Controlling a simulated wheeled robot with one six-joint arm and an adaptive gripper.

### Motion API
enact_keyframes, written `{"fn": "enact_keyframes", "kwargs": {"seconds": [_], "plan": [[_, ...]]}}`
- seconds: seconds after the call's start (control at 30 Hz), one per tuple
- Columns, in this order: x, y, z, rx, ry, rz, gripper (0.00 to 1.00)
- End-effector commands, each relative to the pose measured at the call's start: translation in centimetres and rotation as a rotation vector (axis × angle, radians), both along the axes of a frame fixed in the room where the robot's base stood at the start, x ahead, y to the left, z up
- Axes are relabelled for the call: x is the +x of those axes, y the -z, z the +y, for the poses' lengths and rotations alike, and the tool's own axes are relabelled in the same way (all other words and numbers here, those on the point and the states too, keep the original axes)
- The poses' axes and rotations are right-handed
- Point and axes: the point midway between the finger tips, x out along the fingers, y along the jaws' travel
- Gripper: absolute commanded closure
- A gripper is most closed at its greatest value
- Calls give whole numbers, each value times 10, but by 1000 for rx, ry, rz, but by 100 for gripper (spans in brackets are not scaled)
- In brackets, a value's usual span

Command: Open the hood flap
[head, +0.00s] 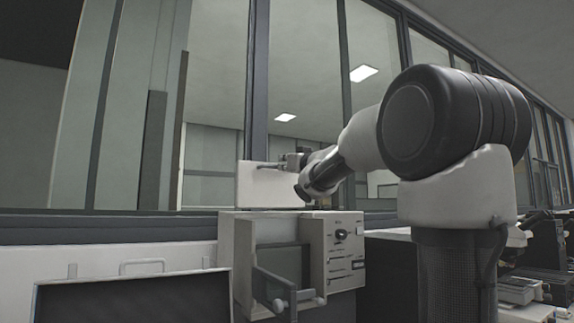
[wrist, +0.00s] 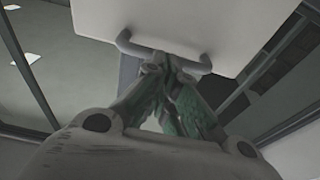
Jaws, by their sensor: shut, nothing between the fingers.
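The hood flap is a pale flat panel (head: 262,190) standing upright on top of the mounting press (head: 328,232). In the wrist view the flap (wrist: 235,22) fills the upper middle, with a bow-shaped handle (wrist: 203,66) along its near edge. My gripper (wrist: 160,62) is shut and empty, its greenish fingertips together at the middle of the handle. The tips overlap the handle bar, and I cannot tell whether they touch it. In the head view my gripper (head: 294,160) is small, in front of the flap's upper right part.
The press has a front recess with a dark bar and knobs (head: 275,285), and a control panel (head: 344,250) at its right. An open black case (head: 135,303) stands at lower left. Window frames rise behind. Dark equipment (head: 540,260) lines the bench at right.

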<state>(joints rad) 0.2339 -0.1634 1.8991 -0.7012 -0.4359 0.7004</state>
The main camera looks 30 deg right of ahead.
Motion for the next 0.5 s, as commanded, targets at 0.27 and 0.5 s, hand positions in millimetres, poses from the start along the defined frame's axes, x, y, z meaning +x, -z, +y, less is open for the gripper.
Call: {"fn": "enact_keyframes", "kwargs": {"seconds": [0.27,0.5], "plan": [[8,-4,0,-1,0,0,100],[47,-21,2,0,-2,0,100]]}}
